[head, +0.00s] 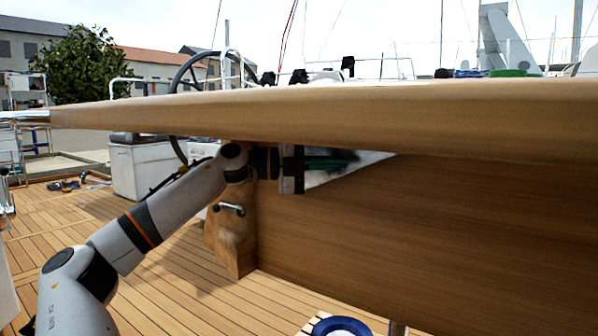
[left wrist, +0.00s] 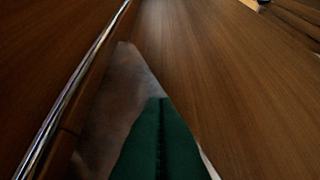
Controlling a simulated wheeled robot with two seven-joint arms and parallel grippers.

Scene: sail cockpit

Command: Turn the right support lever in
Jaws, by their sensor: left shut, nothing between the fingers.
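A pale grey, triangular plate, which looks like the support lever (head: 322,178), sits under the wooden tabletop (head: 400,115), against the upper part of the hanging wooden panel (head: 430,225). My left gripper (head: 345,160) reaches in under the tabletop from the left. Its green fingers lie in front of the plate and hide part of it. In the left wrist view the gripper's green fingers (left wrist: 161,105) are together with nothing between them. The grey plate (left wrist: 122,85) shows behind and left of them. I cannot tell whether they touch. My right gripper is not in view.
A shiny metal rod (left wrist: 78,88) runs along the wood in the left wrist view. A wooden block with a metal handle (head: 231,209) stands below my left wrist. A blue ring-shaped object (head: 341,327) is at the bottom. The plank deck (head: 170,270) at left is mostly clear.

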